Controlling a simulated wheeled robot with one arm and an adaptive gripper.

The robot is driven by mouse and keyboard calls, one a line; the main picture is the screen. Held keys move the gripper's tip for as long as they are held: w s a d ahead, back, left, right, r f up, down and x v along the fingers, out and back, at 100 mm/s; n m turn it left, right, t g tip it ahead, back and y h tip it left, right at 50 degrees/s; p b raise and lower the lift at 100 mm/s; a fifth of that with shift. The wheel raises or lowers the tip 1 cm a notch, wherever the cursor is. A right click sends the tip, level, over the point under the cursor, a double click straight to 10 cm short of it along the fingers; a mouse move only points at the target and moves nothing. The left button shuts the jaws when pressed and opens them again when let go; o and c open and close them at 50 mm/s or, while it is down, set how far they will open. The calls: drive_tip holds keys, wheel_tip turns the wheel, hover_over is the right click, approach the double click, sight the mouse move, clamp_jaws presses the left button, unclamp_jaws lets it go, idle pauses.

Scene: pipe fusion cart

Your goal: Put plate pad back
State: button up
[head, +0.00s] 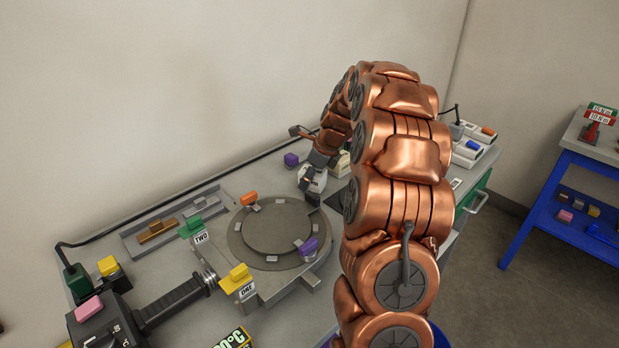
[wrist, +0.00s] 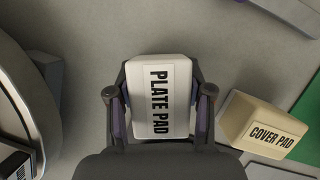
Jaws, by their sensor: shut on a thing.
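The plate pad (wrist: 158,98) is a white block with a black-lettered PLATE PAD label. In the wrist view it sits between the two fingers of my gripper (wrist: 159,105), which is shut on it. In the head view my gripper (head: 312,188) is at the back of the cart, right of the round plate, with the white plate pad (head: 318,180) partly hidden by the fingers. I cannot tell whether the pad touches the cart top.
The cream cover pad (wrist: 262,122) stands just right of my gripper. The round plate (head: 278,228) with clips lies to the left. A purple block (head: 291,160) is behind. My arm hides part of the cart's right side. Grey cart top beyond the pad is clear.

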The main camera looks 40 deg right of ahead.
drive_tip(key=shift+f, duration=0.25)
drive_tip(key=shift+f, duration=0.1)
drive_tip(key=o, duration=1.1)
drive_tip(key=b+v, duration=0.1)
drive_tip(key=v, duration=1.1)
drive_tip(key=shift+d, duration=0.15)
